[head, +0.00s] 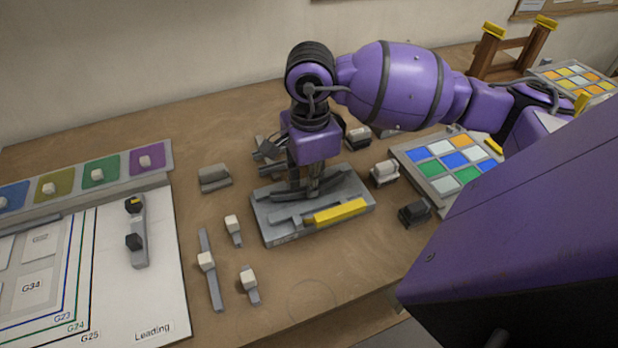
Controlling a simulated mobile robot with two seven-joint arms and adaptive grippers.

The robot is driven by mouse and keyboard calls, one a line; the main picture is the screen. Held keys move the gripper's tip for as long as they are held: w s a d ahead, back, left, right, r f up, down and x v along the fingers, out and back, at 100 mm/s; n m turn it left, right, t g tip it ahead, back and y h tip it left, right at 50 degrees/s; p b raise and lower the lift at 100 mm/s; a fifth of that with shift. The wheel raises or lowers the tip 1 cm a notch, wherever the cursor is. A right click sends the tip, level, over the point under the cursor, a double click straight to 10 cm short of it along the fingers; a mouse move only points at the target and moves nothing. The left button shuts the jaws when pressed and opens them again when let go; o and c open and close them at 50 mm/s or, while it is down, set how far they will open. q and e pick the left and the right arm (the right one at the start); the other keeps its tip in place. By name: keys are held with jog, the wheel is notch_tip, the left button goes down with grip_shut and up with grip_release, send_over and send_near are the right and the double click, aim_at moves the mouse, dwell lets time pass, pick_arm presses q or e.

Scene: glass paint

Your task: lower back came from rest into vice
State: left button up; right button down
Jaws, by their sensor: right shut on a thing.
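A grey fixture with a yellow bar (340,212) stands on the bench in the middle of the head view and looks like the vice. My right gripper (312,190) points straight down over it, with its fingertips low at the fixture's middle. It is shut on the back came, which is mostly hidden by the fingers and the fixture's grey parts. I cannot tell whether the came touches the fixture. The rest cannot be made out with certainty. My left gripper is not in view.
Small grey strips with white blocks (206,262) lie in front left of the fixture. A white board (120,290) with a grey and black tool lies at left.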

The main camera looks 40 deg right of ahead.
jog(key=shift+f, duration=0.55)
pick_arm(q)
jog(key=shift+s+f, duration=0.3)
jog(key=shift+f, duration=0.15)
pick_arm(e)
jog(key=c, duration=1.7)
grip_release()
jog(key=shift+o, duration=0.2)
jog(key=shift+r, duration=0.1)
